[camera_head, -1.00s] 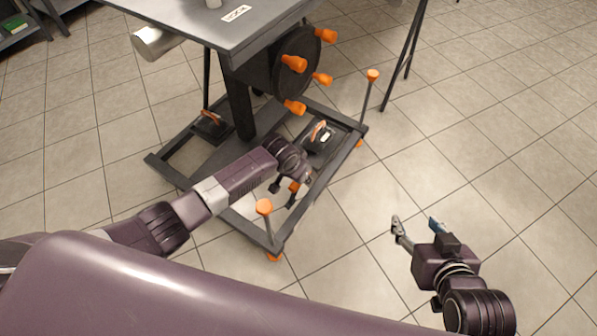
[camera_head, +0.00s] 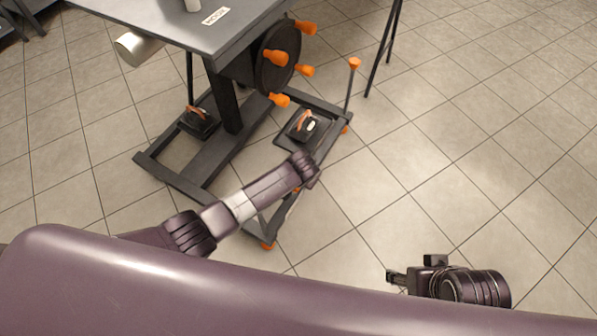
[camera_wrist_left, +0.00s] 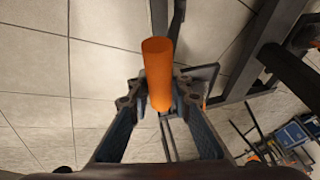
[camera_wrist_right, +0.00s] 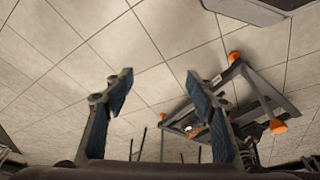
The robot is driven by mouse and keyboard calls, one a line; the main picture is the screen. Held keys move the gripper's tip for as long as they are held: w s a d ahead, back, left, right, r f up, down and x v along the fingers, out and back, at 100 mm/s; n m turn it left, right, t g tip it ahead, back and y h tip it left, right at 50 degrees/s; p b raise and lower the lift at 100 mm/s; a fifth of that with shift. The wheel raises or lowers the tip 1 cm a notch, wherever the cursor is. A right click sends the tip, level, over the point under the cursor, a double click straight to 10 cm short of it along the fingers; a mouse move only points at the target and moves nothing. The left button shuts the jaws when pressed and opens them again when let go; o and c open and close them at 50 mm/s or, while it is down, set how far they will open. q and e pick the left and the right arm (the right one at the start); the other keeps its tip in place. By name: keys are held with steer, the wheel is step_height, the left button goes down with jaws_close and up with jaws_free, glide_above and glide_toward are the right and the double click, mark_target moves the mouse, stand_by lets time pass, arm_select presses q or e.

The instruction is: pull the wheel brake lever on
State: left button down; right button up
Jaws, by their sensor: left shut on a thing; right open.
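An orange lever handle (camera_wrist_left: 158,65), which looks like the brake lever, stands between the fingers of my left gripper (camera_wrist_left: 158,95) in the left wrist view. The fingers are shut on it from both sides. In the head view my left forearm reaches over the near right side of the dark base frame (camera_head: 225,158). The wrist hides the fingers and most of the lever; a bit of orange (camera_head: 296,189) shows just below it. My right gripper (camera_head: 405,276) is away to the right over bare floor. Its fingers are open and empty in the right wrist view (camera_wrist_right: 157,85).
A dark table (camera_head: 180,28) stands on the frame, with a wheel (camera_head: 270,60) carrying several orange knobs. An orange-topped post (camera_head: 354,64) rises at the frame's far right corner. Black boxes with orange straps (camera_head: 306,126) sit on the base. The tiled floor at right is clear.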

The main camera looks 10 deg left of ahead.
arm_select(q)
steer(key=s+d+f+b, duration=0.2)
steer(key=d+f, duration=0.2)
steer(key=d, duration=0.2)
steer(key=shift+s+f, duration=0.35)
steer(key=shift+s, duration=0.05)
arm_select(e)
steer(key=w+a+r+t, duration=0.1)
steer(key=w+t, duration=0.1)
steer(key=w, duration=0.2)
steer(key=w+a+r+t+y, duration=0.1)
steer(key=w+t, duration=0.1)
steer(key=w, duration=0.2)
steer(key=shift+w+a+r, duration=0.25)
steer(key=shift+w+a, duration=0.05)
steer(key=shift+w, duration=0.05)
arm_select(q)
steer(key=c, duration=1.7)
jaws_free()
steer(key=shift+f, duration=0.1)
steer(key=shift+c, duration=0.2)
steer(key=shift+a, duration=0.1)
arm_select(e)
steer(key=shift+s, duration=0.1)
arm_select(q)
steer(key=shift+a, duration=0.1)
steer(key=v, duration=1.2)
steer(key=shift+w+d+r, duration=0.25)
steer(key=shift+w+r, duration=0.1)
